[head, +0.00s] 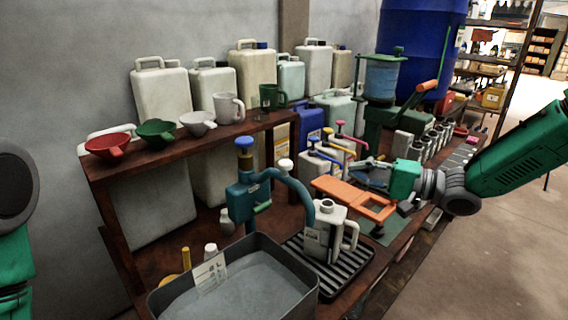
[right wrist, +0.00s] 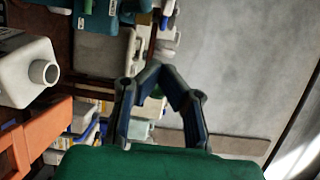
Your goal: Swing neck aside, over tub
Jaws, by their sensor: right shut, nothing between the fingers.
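A teal dispenser (head: 243,204) with a blue knob stands at the middle of the bench. Its curved neck (head: 297,186), with a white knob on top, arches to the right and comes down at the left side of a pale jug (head: 317,241). The jug stands on a ribbed black tray (head: 345,274); its mouth shows in the right wrist view (right wrist: 45,72). The grey tub (head: 303,284), holding liquid, is in front of the dispenser. My right gripper (head: 368,163) is shut and empty, right of and apart from the neck; its fingers also show in the right wrist view (right wrist: 155,74). My left gripper is out of view.
An orange frame (head: 352,190) lies below my right gripper. A wooden shelf (head: 185,147) with funnels (head: 110,145) and mugs (head: 229,107) rises at the left.

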